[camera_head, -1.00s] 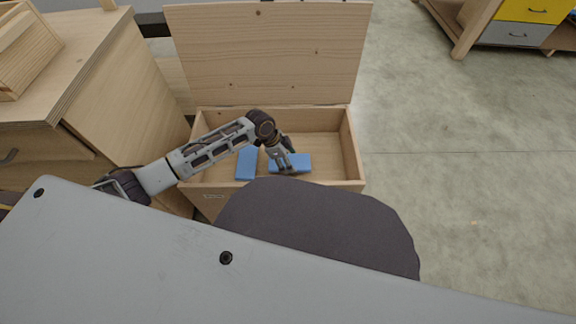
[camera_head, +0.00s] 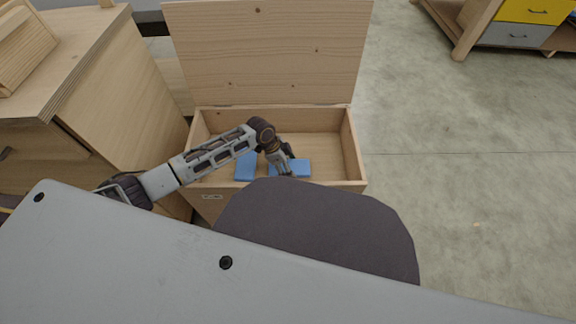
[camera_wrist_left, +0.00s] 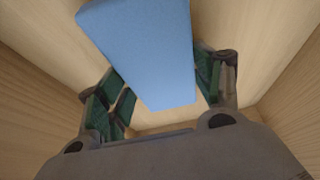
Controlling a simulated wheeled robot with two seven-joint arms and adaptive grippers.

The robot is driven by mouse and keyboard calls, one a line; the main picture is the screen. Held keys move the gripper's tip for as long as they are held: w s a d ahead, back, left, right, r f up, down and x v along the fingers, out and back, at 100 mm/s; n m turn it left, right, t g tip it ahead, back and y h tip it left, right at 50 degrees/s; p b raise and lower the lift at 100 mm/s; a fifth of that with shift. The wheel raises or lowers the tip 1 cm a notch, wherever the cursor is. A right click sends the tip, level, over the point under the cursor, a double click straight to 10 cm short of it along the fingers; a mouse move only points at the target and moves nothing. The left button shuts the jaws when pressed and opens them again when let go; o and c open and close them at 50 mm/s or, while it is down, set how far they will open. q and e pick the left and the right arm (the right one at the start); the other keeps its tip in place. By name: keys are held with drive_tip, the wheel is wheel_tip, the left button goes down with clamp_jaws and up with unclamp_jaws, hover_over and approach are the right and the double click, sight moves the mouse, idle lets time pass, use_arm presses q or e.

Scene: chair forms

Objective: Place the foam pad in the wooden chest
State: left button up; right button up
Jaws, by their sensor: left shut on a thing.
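The open wooden chest (camera_head: 355,155) stands in front of me in the head view, its lid raised at the back. My left gripper (camera_head: 285,170) reaches down inside it. It is shut on a blue foam pad (camera_head: 300,168), low in the chest's right half. In the left wrist view, this pad (camera_wrist_left: 145,45) sits between the two green-lined fingers. A second blue pad (camera_head: 246,166) lies in the chest to the left, apart from the held one. My forearm and the chest's front wall hide some of the interior. My right gripper is out of view.
A wooden cabinet (camera_head: 120,90) stands close on the chest's left. A unit with yellow and grey drawers (camera_head: 530,12) is at the far upper right. The concrete floor to the right of the chest is clear.

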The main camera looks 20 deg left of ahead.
use_arm(q)
drive_tip(key=shift+f, duration=0.1)
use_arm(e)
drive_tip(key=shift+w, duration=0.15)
use_arm(q)
drive_tip(key=o, duration=0.8)
drive_tip(key=shift+o, duration=0.2)
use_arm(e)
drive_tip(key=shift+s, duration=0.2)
use_arm(q)
drive_tip(key=shift+r, duration=0.25)
drive_tip(key=shift+p+v, duration=0.55)
drive_tip(key=shift+v, duration=0.4)
drive_tip(key=p+v, duration=0.3)
drive_tip(key=v, duration=0.7)
drive_tip(key=shift+p, duration=0.4)
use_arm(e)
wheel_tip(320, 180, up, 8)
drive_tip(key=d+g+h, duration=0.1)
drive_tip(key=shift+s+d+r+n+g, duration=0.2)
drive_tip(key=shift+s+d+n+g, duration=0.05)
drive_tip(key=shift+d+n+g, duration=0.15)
